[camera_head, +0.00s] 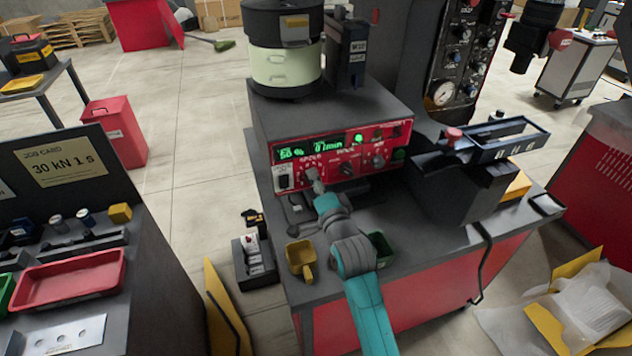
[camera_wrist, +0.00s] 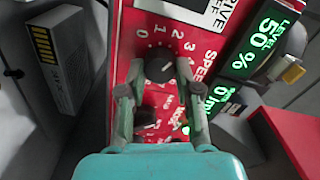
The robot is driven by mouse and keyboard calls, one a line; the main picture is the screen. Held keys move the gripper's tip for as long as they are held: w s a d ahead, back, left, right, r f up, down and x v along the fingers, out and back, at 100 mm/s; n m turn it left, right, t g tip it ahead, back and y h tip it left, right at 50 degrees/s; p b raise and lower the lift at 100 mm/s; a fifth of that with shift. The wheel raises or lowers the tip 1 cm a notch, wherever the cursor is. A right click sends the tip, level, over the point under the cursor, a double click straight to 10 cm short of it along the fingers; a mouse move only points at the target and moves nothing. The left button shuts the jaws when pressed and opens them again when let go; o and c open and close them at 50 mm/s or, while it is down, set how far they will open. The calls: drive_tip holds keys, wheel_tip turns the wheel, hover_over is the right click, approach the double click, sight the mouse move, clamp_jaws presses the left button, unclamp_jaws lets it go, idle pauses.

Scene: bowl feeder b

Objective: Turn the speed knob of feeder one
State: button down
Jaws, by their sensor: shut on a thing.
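The feeder's red control panel (camera_head: 335,152) is on the front of a dark box on the bench. In the wrist view the black speed knob (camera_wrist: 160,68) sits beside the word SPEED and a scale with 0, 1, 2 and 3 readable. My gripper (camera_wrist: 155,80) has one finger on each side of this knob and is shut on it. In the head view my gripper (camera_head: 316,184) reaches the panel's left part and hides most of the knob. The green displays (camera_head: 310,148) read a level of 50 % and, apparently, 0 1/min.
A second knob (camera_head: 347,168) and a third knob (camera_head: 378,161) sit to the right on the panel. A yellow scoop (camera_head: 301,258) and a green bin (camera_head: 381,246) are near my arm. The bowl feeder (camera_head: 285,70) stands above. A dark rail fixture (camera_head: 495,140) is at right.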

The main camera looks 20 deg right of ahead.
drive_tip(key=shift+f+m, duration=0.1)
drive_tip(key=shift+m, duration=1.5)
drive_tip(key=c, duration=0.8)
unclamp_jaws()
drive_tip(key=s, duration=1.2)
